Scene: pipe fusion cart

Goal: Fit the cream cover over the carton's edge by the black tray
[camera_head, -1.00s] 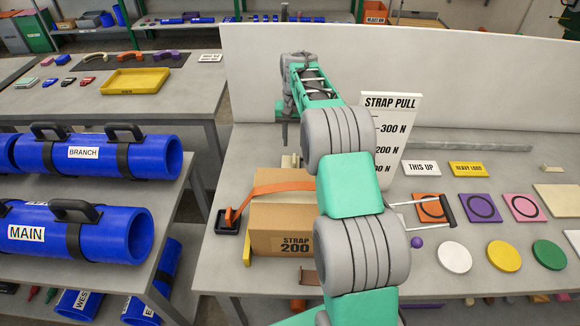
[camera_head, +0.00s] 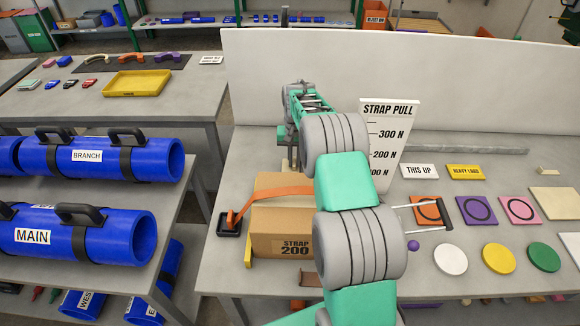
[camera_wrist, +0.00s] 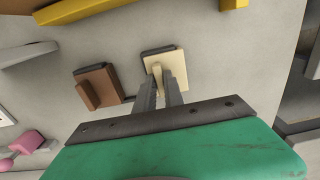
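The cream cover (camera_wrist: 179,66) lies on the table behind the carton, its raised ridge towards my gripper; a little of it shows in the head view (camera_head: 286,166). My gripper (camera_wrist: 160,84) is down at it, with one finger on each side of the ridge. Whether the fingers press on the ridge cannot be told. The brown carton (camera_head: 278,218) stands on the table with an orange strap (camera_head: 268,191) over its top. The strap runs down at the left to the small black tray (camera_head: 229,229). My arm hides the carton's right side.
A brown piece with a ridge (camera_wrist: 105,82) lies beside the cream cover. A yellow bar (camera_head: 248,252) is at the carton's lower left. The strap pull board (camera_head: 390,140) stands right of my arm. A white panel (camera_head: 400,85) closes the table's back.

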